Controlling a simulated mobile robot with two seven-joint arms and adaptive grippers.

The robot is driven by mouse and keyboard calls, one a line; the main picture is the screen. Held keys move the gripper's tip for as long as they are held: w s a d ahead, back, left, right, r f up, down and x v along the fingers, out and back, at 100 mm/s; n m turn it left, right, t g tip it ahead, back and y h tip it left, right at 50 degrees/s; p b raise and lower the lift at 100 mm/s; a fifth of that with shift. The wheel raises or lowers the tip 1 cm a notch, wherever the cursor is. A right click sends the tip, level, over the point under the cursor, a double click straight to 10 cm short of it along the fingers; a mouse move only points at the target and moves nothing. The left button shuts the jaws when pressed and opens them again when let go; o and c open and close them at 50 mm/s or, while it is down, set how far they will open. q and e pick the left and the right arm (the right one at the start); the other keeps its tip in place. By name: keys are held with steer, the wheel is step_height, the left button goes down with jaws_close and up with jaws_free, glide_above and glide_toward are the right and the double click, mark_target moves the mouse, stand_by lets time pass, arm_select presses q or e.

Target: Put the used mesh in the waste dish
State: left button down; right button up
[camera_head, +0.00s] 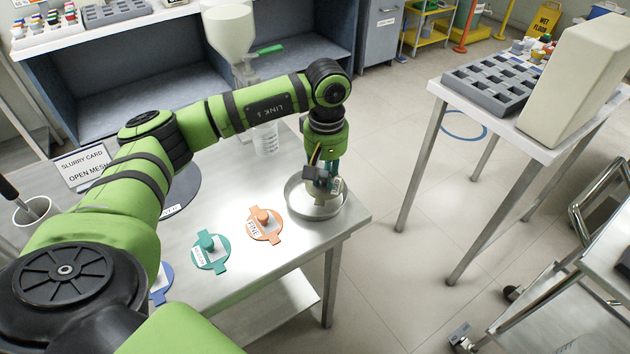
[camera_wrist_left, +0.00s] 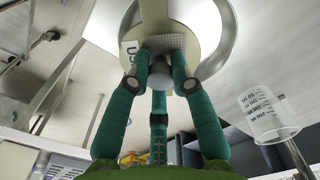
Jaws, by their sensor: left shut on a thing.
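My left gripper (camera_head: 324,184) reaches down over the round metal waste dish (camera_head: 294,203) at the right end of the steel table. In the left wrist view its green fingers (camera_wrist_left: 160,85) are closed around the grey knob of the used mesh (camera_wrist_left: 166,43), a cream disc with a grey mesh patch and a partly hidden label starting "US". The dish (camera_wrist_left: 222,45) shows behind the mesh. The mesh is over or inside the dish; I cannot tell whether it touches the bottom. My right gripper is in neither view.
An orange mesh holder (camera_head: 265,225), a teal one (camera_head: 210,250) and a blue one (camera_head: 163,284) lie left of the dish. A clear beaker (camera_head: 265,140) stands behind, under a funnel (camera_head: 229,35). A sign card (camera_head: 84,167) stands at the left. The table edge is close to the dish.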

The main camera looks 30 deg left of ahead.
mark_target(315, 188)
arm_select(q)
steer(key=shift+a+f+p, duration=0.15)
steer(key=shift+a+f, duration=0.3)
steer(key=shift+a, duration=0.15)
steer(key=shift+a+f+p, duration=0.15)
steer(key=shift+a+f, duration=0.25)
steer(key=shift+a, duration=0.2)
step_height(315, 188, down, 3)
steer(key=shift+f+p, duration=0.15)
steer(key=shift+p, duration=0.65)
steer(key=shift+f, duration=0.25)
steer(key=shift+f, duration=0.1)
steer(key=shift+f, duration=0.1)
steer(key=c, duration=1.1)
jaws_free()
